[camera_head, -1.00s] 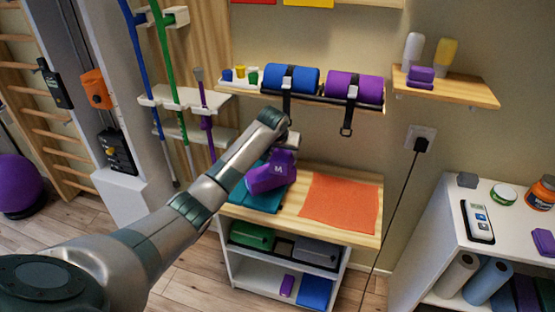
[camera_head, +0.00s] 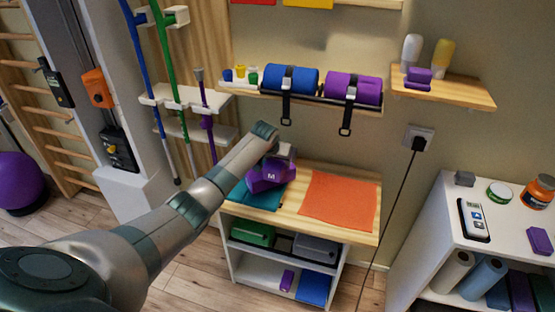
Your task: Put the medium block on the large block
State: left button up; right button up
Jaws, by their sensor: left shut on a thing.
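My left gripper (camera_head: 284,153) is shut on the purple medium block (camera_head: 266,180), which bears a white letter M. The block is close above the teal mat (camera_head: 248,197) at the left of the wooden bench top. I cannot tell whether it touches what is under it. I cannot make out a separate large block; the arm and the held block hide part of the bench there. My right gripper is not in view.
An orange cloth (camera_head: 339,200) lies on the right of the bench top (camera_head: 290,222). Green (camera_head: 252,234) and grey (camera_head: 316,249) boxes sit below. A wall shelf (camera_head: 312,101) with blue and purple rolls is above. A white cabinet (camera_head: 430,215) stands at right.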

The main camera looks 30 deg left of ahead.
pick_arm(q)
jog(key=shift+f, duration=0.2)
jog(key=shift+f, duration=0.1)
jog(key=o, duration=1.1)
jog(key=shift+b+v, duration=1.2)
jog(key=shift+v, duration=4.9)
jog(key=shift+d, duration=0.1)
